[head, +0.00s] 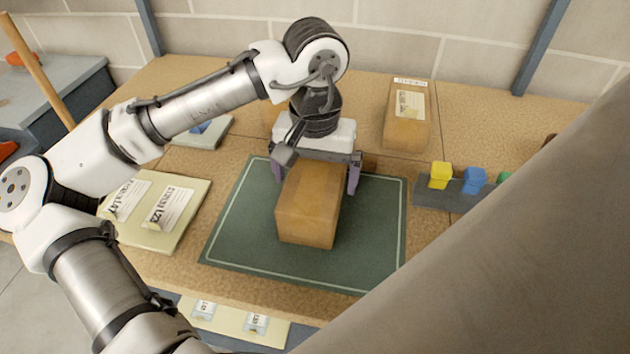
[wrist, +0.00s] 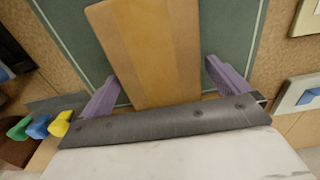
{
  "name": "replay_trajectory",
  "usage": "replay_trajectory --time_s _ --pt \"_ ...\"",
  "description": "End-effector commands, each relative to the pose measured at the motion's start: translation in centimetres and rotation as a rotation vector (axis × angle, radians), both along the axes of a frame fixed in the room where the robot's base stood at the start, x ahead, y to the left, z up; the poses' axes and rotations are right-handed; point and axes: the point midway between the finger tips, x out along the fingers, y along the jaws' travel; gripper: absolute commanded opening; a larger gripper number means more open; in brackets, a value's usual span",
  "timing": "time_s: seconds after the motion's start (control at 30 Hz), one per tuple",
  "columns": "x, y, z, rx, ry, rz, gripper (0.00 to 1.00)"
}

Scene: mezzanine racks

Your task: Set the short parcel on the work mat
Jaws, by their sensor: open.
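A plain brown cardboard parcel (head: 308,213) rests on the dark green work mat (head: 375,245), near the mat's middle; I take it for the short parcel. My gripper (head: 315,182) is over its far end, with one purple finger on each side. The jaws are open. In the wrist view the parcel (wrist: 155,45) lies between the fingers, with a gap visible on both sides. Part of the parcel's far end is hidden under my gripper. The mat (wrist: 215,25) shows around it.
A labelled brown parcel (head: 407,115) stands behind the mat, to the right. A dark rack with yellow (head: 441,174) and blue (head: 474,180) blocks is right of the mat. A large grey surface blocks the lower right. The mat's front is clear.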

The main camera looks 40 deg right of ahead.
Motion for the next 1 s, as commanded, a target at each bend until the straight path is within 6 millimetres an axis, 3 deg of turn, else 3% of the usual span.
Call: replay_trajectory --time_s 0.2,0.4,0.6,1.0 --pt "0.0 -0.1 4.9 -0.002 -0.002 0.000 1.00" --pt "0.0 -0.1 8.3 0.000 -0.001 0.001 1.00" --pt "0.0 0.0 9.6 -0.001 -0.001 0.001 1.00" --pt "0.0 0.0 9.6 0.000 0.000 0.001 1.00"
